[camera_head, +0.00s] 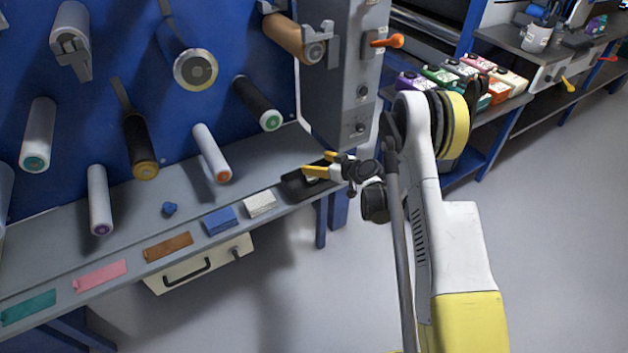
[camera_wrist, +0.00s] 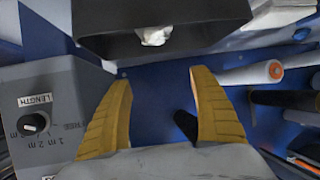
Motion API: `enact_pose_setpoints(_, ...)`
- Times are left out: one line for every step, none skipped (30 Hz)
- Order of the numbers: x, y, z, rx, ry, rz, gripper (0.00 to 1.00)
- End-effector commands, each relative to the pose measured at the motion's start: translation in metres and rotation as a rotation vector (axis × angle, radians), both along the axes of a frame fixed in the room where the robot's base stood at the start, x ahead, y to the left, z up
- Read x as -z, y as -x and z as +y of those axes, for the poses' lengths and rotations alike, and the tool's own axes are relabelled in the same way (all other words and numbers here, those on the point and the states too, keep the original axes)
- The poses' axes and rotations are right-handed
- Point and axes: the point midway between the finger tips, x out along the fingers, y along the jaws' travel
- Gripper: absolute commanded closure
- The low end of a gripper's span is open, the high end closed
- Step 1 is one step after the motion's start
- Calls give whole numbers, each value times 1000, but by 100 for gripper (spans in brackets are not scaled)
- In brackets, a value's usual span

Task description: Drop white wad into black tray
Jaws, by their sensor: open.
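The black tray (camera_head: 297,188) stands at the right end of the grey shelf, partly hidden by my gripper in the head view. The tray (camera_wrist: 110,42) fills the top middle of the wrist view. The white wad (camera_wrist: 155,36) shows inside the tray, by its near wall, partly cut off by that wall. I cannot make out the wad in the head view. My gripper (camera_head: 316,166) is over the tray with its yellow fingers spread. In the wrist view the gripper (camera_wrist: 157,78) is open, with nothing between the fingers.
A blue wad (camera_head: 170,209) lies on the shelf. White (camera_head: 260,204), blue (camera_head: 220,220), brown (camera_head: 168,246), pink (camera_head: 100,276) and green (camera_head: 28,307) pieces line its front edge. Several film rollers jut from the blue panel. A grey control box (camera_head: 345,70) stands close behind my gripper.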

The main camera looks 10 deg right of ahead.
Motion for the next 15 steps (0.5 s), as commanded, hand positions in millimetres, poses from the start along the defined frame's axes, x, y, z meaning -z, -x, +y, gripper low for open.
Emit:
enact_pose_setpoints(-4, 7, -4, 1, 0, 0, 28)
enact_pose_setpoints(-6, 11, -7, 2, 0, 0, 28)
enact_pose_setpoints(-10, 17, -11, 4, 0, 0, 28)
enact_pose_setpoints(-12, 21, -13, 4, 0, 0, 28)
enact_pose_setpoints(-15, 26, -15, 4, 0, 0, 28)
enact_pose_setpoints(-18, 31, -18, 3, -1, 0, 28)
enact_pose_setpoints(-20, 35, -20, 3, -1, 0, 28)
enact_pose_setpoints(-22, 38, -22, 3, -1, 0, 28)
enact_pose_setpoints(-24, 42, -25, 3, -1, 0, 28)
enact_pose_setpoints(-25, 45, -26, 3, -1, 0, 28)
enact_pose_setpoints(-26, 47, -27, 3, -1, 0, 28)
enact_pose_setpoints(-27, 49, -28, 1, 0, 0, 28)
enact_pose_setpoints(-28, 50, -28, 1, 0, 0, 28)
enact_pose_setpoints(-28, 51, -29, 1, 0, 0, 28)
enact_pose_setpoints(-29, 52, -29, 1, 0, 0, 28)
